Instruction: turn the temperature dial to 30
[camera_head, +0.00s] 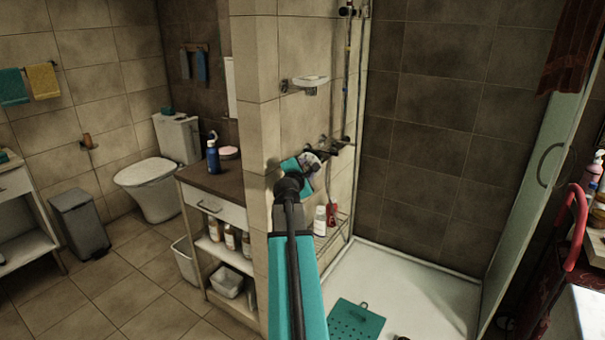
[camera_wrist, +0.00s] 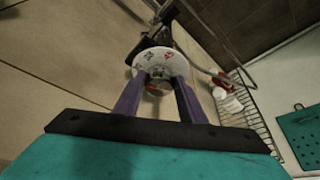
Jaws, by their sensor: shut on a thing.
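The temperature dial (camera_wrist: 157,66) is a round white disc with dark and red marks on the shower wall. In the wrist view my gripper (camera_wrist: 160,82) reaches up to it, its two purple fingers close about the small knob at the disc's centre. The jaws are shut on that knob. The dark mixer fitting shows just behind the disc. In the head view my gripper (camera_head: 313,161) is at the mixer on the tiled wall, and my arm hides most of the dial. The number that the dial stands at is too small to read.
A wire rack (camera_head: 331,232) with bottles hangs below the mixer, and a soap dish (camera_head: 308,82) is above it. A tiled wall end (camera_head: 256,130) stands left of my arm. The white shower tray (camera_head: 402,285) holds a teal mat (camera_head: 355,322). A glass panel (camera_head: 525,190) stands at right.

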